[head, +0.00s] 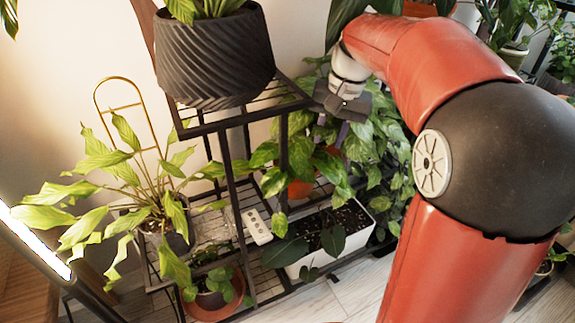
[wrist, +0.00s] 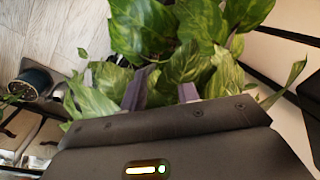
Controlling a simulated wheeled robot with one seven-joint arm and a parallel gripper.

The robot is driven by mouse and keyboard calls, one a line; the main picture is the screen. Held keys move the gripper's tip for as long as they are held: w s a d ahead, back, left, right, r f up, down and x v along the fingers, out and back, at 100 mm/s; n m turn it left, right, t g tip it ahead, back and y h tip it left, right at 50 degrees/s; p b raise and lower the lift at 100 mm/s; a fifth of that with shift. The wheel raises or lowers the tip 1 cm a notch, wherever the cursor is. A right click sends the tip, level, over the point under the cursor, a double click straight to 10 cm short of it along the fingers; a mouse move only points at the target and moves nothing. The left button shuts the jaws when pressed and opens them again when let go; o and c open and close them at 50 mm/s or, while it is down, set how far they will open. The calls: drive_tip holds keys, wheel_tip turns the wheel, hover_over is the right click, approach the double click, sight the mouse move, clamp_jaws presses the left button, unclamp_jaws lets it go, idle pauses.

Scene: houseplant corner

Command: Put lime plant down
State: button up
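A leafy plant with broad green, pale-marked leaves (head: 275,182), which I take to be the lime plant, hangs around the black shelf's right side in the head view. Orange-brown pot surface (head: 299,188) shows among its leaves. My gripper (head: 332,125) points down into the foliage at the shelf's right end. In the wrist view the leaves (wrist: 145,30) fill the space ahead of my gripper (wrist: 162,92). Its two fingers stand apart with leaves between and around them. Leaves hide whether the fingers touch a pot or stem.
The black wire shelf (head: 232,170) carries a dark ribbed pot (head: 215,60) on top. A spiky-leaved plant (head: 110,160) stands left. Floor shows in front.

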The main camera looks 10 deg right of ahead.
sight(303, 171)
wheel_tip(303, 171, down, 8)
drive_tip(key=a+b, duration=0.1)
drive_tip(key=shift+w+r+b, duration=0.15)
drive_tip(key=shift+w+b, duration=0.15)
drive_tip(key=shift+b, duration=0.05)
drive_tip(key=c, duration=0.7)
clamp_jaws()
drive_tip(key=shift+s+a, duration=0.1)
idle(0.6)
